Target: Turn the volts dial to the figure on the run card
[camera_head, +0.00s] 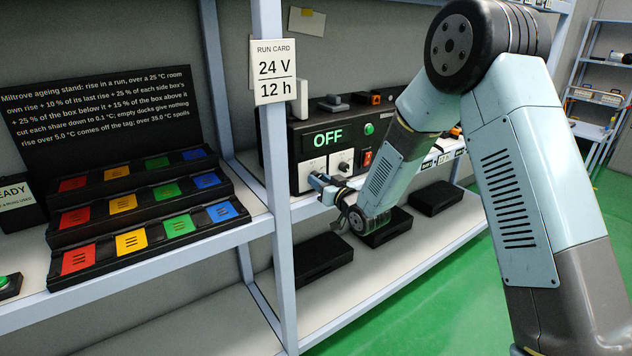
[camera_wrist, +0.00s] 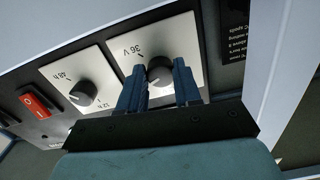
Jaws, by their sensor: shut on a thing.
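The run card (camera_head: 273,72) on the shelf post reads 24 V and 12 h. The black box (camera_head: 304,121) behind it has a display (camera_head: 327,138) that reads OFF. My gripper (camera_head: 318,182) is at the left of two white dial plates on its front. In the wrist view my fingers (camera_wrist: 158,78) are shut on the round dark volts dial (camera_wrist: 159,69), one on each side. Its plate (camera_wrist: 185,38) shows 36 V; my fingers hide part of the plate, and I cannot read the dial's setting.
A second dial (camera_wrist: 83,93), marked 48 h and 12 h, is beside it, then a red switch (camera_wrist: 37,104). A green button (camera_head: 369,129) is right of the display. A tiered rack (camera_head: 104,234) with coloured blocks stands left of the post. Black docks (camera_head: 322,257) lie on the lower shelf.

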